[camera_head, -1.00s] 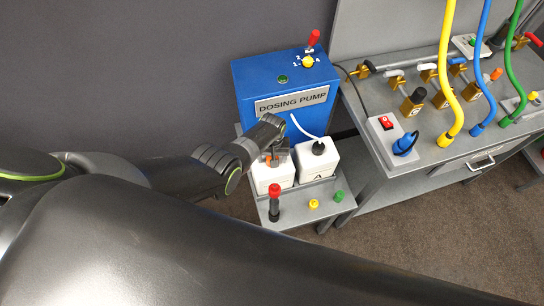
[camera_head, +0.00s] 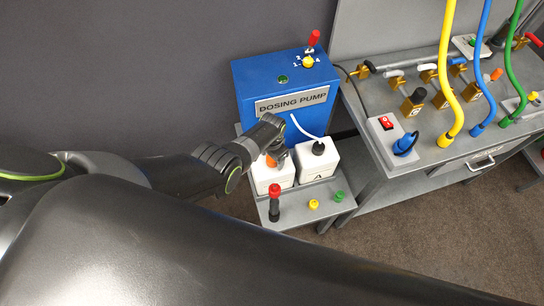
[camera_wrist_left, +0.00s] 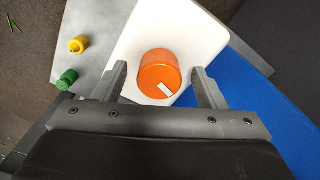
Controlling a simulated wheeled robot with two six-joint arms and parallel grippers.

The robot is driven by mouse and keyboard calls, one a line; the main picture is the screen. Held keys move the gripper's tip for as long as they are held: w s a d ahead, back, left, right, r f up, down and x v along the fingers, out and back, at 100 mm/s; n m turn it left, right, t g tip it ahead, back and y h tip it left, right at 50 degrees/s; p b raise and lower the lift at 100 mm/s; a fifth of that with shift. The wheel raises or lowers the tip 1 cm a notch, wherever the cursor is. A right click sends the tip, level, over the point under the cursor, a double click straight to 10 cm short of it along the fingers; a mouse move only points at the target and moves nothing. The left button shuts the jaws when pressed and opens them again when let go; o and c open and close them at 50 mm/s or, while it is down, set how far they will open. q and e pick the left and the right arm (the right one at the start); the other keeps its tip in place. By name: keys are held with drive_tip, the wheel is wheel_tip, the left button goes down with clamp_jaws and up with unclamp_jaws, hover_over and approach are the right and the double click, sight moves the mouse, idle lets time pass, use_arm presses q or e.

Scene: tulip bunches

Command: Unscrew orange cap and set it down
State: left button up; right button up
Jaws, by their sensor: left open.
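The orange cap (camera_head: 270,161) sits on top of the left white canister (camera_head: 272,178), on the small grey table below the blue pump. In the left wrist view the orange cap (camera_wrist_left: 159,74) lies between the two fingers of my left gripper (camera_wrist_left: 160,84), with a gap on each side. My left gripper (camera_head: 277,152) is open and points down at the cap in the head view. A pale mark shows on the cap. My right gripper is not in view.
A second white canister (camera_head: 318,160) with a black cap and hose stands close on the right. A red-topped black post (camera_head: 274,203), a yellow cap (camera_head: 314,204) and a green cap (camera_head: 338,196) stand at the table's front. The blue dosing pump (camera_head: 284,90) is behind.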

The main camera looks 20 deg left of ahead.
use_arm(q)
drive_tip(key=c, duration=1)
drive_tip(key=n, duration=0.5)
drive_tip(key=shift+r, duration=0.1)
drive_tip(key=shift+c, duration=0.2)
drive_tip(key=n, duration=0.5)
drive_tip(key=shift+w, duration=0.1)
drive_tip(key=n, duration=0.5)
drive_tip(key=shift+r, duration=0.15)
drive_tip(key=shift+n, duration=0.3)
